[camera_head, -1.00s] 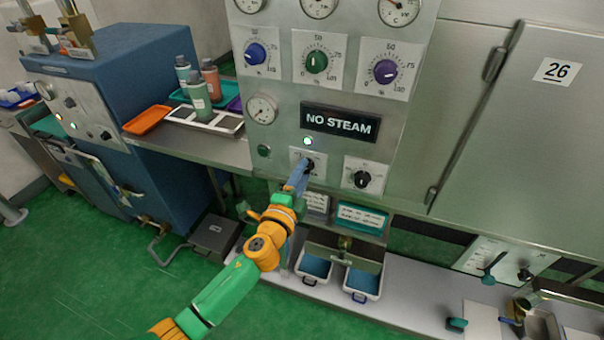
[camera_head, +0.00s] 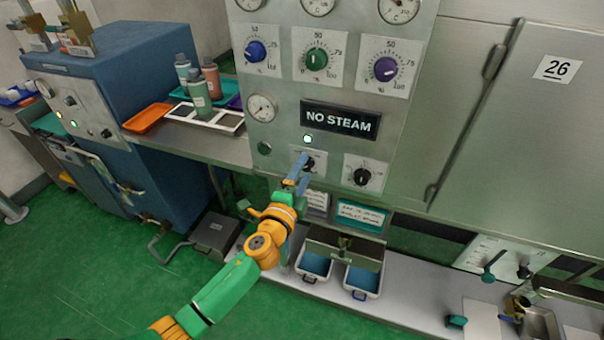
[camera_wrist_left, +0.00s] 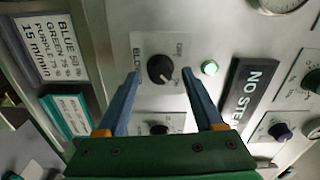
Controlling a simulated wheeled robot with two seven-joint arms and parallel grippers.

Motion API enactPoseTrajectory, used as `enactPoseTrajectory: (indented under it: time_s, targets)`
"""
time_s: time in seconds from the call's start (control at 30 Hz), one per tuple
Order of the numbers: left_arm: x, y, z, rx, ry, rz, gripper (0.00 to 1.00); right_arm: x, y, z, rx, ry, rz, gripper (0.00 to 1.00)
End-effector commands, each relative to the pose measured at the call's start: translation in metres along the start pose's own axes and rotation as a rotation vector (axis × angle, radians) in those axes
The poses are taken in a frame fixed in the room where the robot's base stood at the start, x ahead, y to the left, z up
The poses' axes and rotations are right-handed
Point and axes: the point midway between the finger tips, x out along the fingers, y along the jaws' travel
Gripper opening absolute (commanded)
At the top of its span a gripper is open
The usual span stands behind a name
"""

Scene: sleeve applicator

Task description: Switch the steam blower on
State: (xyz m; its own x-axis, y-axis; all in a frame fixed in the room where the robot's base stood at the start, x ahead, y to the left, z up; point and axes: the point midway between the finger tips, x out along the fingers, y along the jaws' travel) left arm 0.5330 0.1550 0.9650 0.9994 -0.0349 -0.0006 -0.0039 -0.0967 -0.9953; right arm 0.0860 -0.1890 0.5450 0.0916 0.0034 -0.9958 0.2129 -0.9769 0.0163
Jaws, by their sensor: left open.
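The blower switch, a black rotary knob (camera_head: 309,164) on a white plate, is on the steel panel below the NO STEAM sign (camera_head: 340,121). In the left wrist view the knob (camera_wrist_left: 160,69) shows beside a partly hidden label starting "BLO". My left gripper (camera_head: 298,172) is open in front of it. In the left wrist view the blue fingers (camera_wrist_left: 160,80) are spread on either side of the knob, with clear gaps and nothing held. A small lamp (camera_head: 308,139) above the switch glows pale green. The knob's exact setting is hard to read. My right gripper is out of view.
A second black knob (camera_head: 362,177) is close at the right. Blue (camera_head: 255,52), green (camera_head: 317,59) and purple (camera_head: 386,69) dials are above. Two blue-lined bins (camera_head: 362,281) are below. A blue machine (camera_head: 120,75) stands at the left.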

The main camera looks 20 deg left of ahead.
Motion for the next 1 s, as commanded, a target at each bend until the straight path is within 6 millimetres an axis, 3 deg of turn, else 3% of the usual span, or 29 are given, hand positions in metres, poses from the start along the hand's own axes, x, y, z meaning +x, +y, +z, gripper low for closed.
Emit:
enactPoseTrajectory:
  time_s: [0.4, 0.87, 0.97, 1.0]
  targets:
    - [-0.066, 0.002, 0.0, 0.001, 0.0, 0.002, 0.69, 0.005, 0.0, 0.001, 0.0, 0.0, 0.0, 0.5]
    - [-0.071, 0.001, 0.0, 0.001, 0.0, 0.002, 0.69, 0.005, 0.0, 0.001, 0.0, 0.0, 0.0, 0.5]
    - [-0.071, 0.024, 0.005, -0.032, -0.015, 0.062, 0.69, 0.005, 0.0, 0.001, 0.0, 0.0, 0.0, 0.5]
    - [-0.072, 0.049, 0.011, -0.068, -0.032, 0.124, 0.69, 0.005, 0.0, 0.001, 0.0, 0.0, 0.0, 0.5]
